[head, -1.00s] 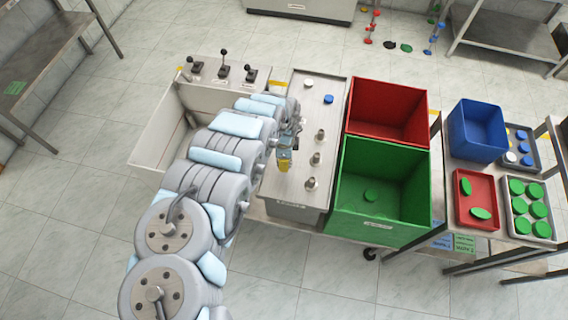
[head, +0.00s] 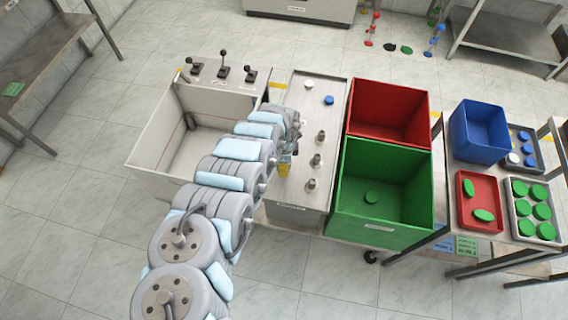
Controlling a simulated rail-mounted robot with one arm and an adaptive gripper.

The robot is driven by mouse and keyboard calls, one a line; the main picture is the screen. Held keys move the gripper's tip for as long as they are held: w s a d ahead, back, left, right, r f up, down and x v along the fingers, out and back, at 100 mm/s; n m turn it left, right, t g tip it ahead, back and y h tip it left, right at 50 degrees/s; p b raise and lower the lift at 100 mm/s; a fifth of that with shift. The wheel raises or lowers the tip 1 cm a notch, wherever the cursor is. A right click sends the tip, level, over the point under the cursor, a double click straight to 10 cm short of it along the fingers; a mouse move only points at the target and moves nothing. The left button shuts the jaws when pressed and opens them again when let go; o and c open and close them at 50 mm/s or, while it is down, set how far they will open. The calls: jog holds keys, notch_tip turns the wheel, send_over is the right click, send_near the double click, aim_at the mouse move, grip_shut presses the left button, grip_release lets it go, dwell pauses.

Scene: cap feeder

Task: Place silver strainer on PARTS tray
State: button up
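I cannot single out a silver strainer; three small silver upright pieces (head: 316,160) stand in a column on the grey steel bench top (head: 311,110). None of the tray labels is readable, so I cannot tell which tray is PARTS. My gripper (head: 285,170) is at the left edge of this bench top, left of the silver pieces.
A red bin (head: 389,112) and a green bin (head: 383,190) stand right of the bench top. Further right are a blue bin (head: 478,131), a red tray (head: 479,202) and a grey tray (head: 534,210) of green caps. A white basin (head: 155,136) with levers lies left.

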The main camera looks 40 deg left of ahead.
jog(key=shift+f, duration=0.15)
jog(key=o, duration=1.2)
jog(key=shift+r+p, duration=1.7)
jog(key=shift+r, duration=4.5)
